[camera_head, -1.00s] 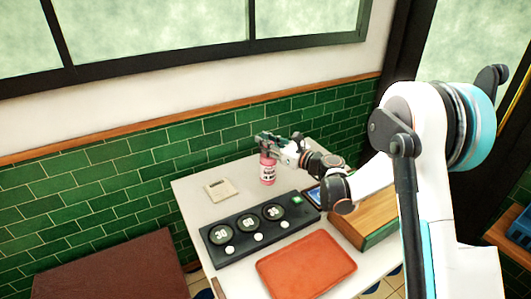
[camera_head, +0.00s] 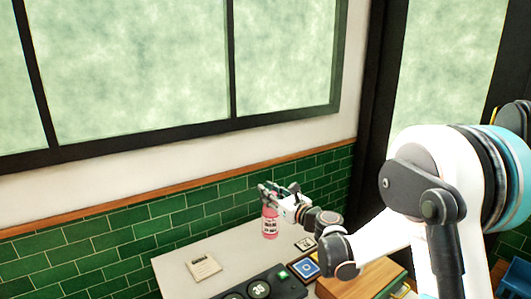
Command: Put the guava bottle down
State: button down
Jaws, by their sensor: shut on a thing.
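The guava bottle (camera_head: 270,224) is pink with a pale label and dark print. It hangs upright below my gripper (camera_head: 267,190), near the back edge of the white table (camera_head: 175,270). My gripper is shut on the bottle's upper part, which the fingers partly hide. I cannot tell whether the bottle's base touches the table or is just above it.
A cream square pad (camera_head: 203,267) lies left of the bottle. A black panel with round dials (camera_head: 259,290) is in front. A blue framed tile (camera_head: 305,266), a small pale card (camera_head: 305,243) and a wooden box (camera_head: 362,281) are to the right. Green tiles (camera_head: 112,239) line the wall behind.

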jog(key=s+d+f+m+t+h, duration=0.1)
jog(key=s+d+m+t+h, duration=0.1)
jog(key=d, duration=0.7)
jog(key=s+d+f+m+t+h, duration=0.1)
jog(key=s+d+m+h, duration=0.3)
jog(key=d+h, duration=0.5)
jog(key=shift+s+d+m+t+h, duration=0.25)
jog(key=shift+d+m+t, duration=0.35)
jog(key=shift+d+m, duration=0.3)
jog(key=shift+w+a, duration=0.15)
jog(key=shift+a, duration=0.05)
